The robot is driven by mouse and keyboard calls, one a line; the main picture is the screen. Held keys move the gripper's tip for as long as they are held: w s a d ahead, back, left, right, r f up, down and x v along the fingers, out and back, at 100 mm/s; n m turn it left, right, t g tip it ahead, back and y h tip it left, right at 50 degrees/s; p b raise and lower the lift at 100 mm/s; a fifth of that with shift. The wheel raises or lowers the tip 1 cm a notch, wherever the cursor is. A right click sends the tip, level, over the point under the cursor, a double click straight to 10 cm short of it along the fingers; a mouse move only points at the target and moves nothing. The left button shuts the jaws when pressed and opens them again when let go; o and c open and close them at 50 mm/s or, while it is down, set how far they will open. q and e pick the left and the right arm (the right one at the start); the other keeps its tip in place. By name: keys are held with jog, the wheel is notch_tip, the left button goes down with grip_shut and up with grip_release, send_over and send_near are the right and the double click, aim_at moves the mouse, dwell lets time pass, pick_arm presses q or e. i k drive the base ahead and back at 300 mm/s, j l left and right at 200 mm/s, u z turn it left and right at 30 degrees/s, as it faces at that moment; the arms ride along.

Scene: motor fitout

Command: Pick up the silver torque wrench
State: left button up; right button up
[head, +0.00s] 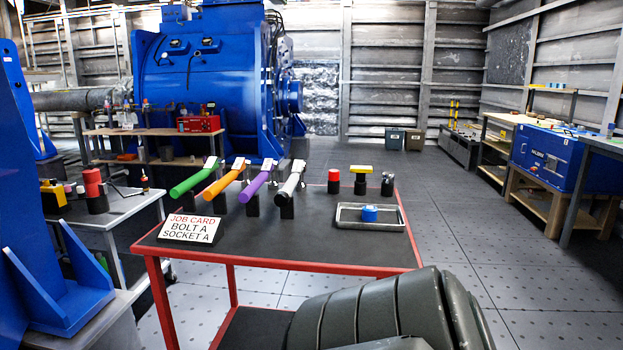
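The silver torque wrench (290,182) rests tilted on a black stand (287,207) on the red-edged table (330,248). It is the rightmost in a row of wrenches, beside a purple wrench (256,185), an orange wrench (224,185) and a green wrench (191,181). Nothing touches the silver one except its stand. Neither of my grippers is in view. A large grey-green rounded part fills the bottom of the head view and hides the table's near right side.
A job card (190,229) stands at the table's left. A metal tray (348,217) holds a blue round part (369,213). A red-topped cylinder (334,182) and a yellow-topped piece (360,178) stand behind it. The floor right of the table is free.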

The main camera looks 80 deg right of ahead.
aim_at(299, 167)
jog(key=z, duration=2.3)
